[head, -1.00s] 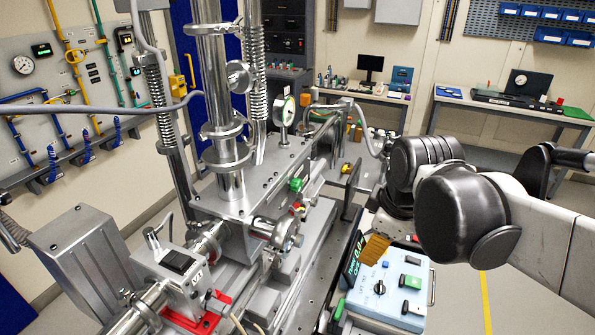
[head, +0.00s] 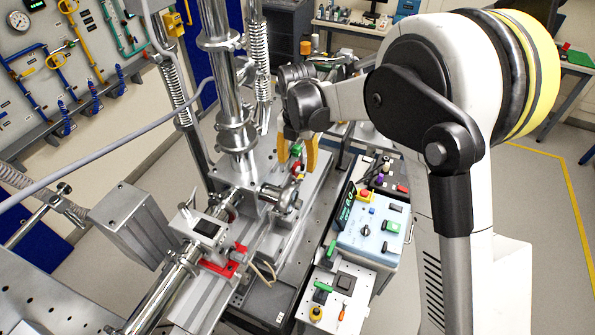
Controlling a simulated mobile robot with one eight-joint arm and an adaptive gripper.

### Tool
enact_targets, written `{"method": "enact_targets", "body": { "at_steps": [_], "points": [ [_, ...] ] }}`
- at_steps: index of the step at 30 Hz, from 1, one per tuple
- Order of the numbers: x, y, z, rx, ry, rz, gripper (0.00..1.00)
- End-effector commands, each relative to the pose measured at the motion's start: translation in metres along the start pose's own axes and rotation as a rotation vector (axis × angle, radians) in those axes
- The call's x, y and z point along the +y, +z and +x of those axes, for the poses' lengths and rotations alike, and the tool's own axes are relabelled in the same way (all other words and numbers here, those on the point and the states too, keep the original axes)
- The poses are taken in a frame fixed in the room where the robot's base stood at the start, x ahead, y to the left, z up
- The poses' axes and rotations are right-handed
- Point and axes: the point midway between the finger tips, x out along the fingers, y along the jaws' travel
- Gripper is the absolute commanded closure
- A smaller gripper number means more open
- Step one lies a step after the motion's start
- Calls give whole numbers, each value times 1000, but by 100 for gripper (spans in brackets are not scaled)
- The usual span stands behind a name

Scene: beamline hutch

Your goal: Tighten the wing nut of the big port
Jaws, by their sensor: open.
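The steel vacuum chamber (head: 235,178) stands mid-picture in the head view, with a tall column rising from it. The big port (head: 281,197) appears to be the round clamped flange on its front right side. Its wing nut is too small to tell apart from the clamp. My gripper (head: 297,158) comes down from above with two orange fingers spread apart. In the picture the fingers lie on either side of a small green and red fitting (head: 297,168), above and behind the big port. I cannot tell the depth between them or any contact. Nothing shows held.
A blue control box (head: 370,238) and a tool tray (head: 343,283) stand right of the chamber. A red clamp base (head: 217,267) sits at the front. A grey hose (head: 110,140) crosses at left. Open floor (head: 540,215) lies at right.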

Motion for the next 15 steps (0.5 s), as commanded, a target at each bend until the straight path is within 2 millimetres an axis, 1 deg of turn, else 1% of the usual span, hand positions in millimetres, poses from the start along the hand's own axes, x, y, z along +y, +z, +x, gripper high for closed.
{"method": "enact_targets", "body": {
  "at_steps": [3,6,10,15],
  "points": [
    [0,0,23,0,0,1,44],
    [0,0,40,0,0,1,44],
    [0,0,55,-1,1,2,44],
    [0,0,63,-1,1,2,44]
  ]
}}
